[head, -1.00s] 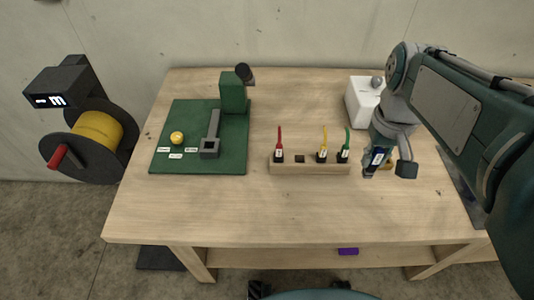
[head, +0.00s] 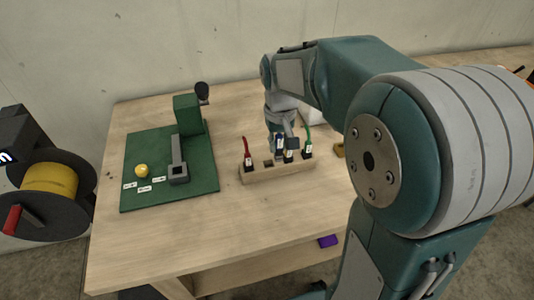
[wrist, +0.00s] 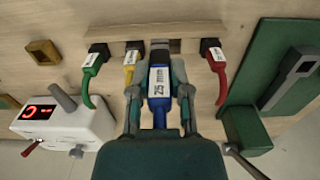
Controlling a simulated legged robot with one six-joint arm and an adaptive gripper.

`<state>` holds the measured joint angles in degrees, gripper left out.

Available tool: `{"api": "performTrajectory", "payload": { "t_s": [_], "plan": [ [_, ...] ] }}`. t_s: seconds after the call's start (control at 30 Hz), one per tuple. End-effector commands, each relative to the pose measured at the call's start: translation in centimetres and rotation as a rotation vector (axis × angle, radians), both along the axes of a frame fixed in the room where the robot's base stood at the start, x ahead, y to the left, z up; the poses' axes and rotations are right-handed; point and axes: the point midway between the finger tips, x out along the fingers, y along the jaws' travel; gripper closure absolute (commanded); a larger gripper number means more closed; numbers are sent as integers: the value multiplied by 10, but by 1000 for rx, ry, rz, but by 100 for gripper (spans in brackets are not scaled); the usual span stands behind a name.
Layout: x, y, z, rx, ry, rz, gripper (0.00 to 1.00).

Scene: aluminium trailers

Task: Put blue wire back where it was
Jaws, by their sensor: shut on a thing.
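My gripper (head: 281,143) is shut on the blue wire (wrist: 160,82), which carries a white "25 mm" label and a black end. In the wrist view the black end points at the wooden rack (wrist: 160,30), close to the gap between the yellow and red wires. In the head view the wooden rack (head: 290,174) holds the red wire (head: 246,150), yellow wire (head: 289,156) and green wire (head: 307,143), all upright. An empty square slot (head: 268,163) shows beside the red wire. I cannot tell whether the blue wire touches the rack.
A green board (head: 150,190) with a grey-green tool lies left of the rack. A yellow wire spool (head: 50,185) stands beyond the table's left edge. A white device (wrist: 65,122) with a red display and a hollow wooden block (wrist: 43,53) are nearby.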

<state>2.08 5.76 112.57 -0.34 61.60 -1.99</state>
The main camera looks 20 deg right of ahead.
Motion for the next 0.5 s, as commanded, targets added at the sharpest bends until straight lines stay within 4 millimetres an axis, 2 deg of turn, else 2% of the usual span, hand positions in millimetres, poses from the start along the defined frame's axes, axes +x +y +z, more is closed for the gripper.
{"api": "performTrajectory", "payload": {
  "t_s": [0.1,0.2,0.37,0.5],
  "plan": [
    [14,7,-21,2,3,1,100],
    [21,9,-31,3,1,0,100],
    [29,12,-43,6,2,0,100],
    [31,15,-64,3,2,-2,100]
  ]
}}
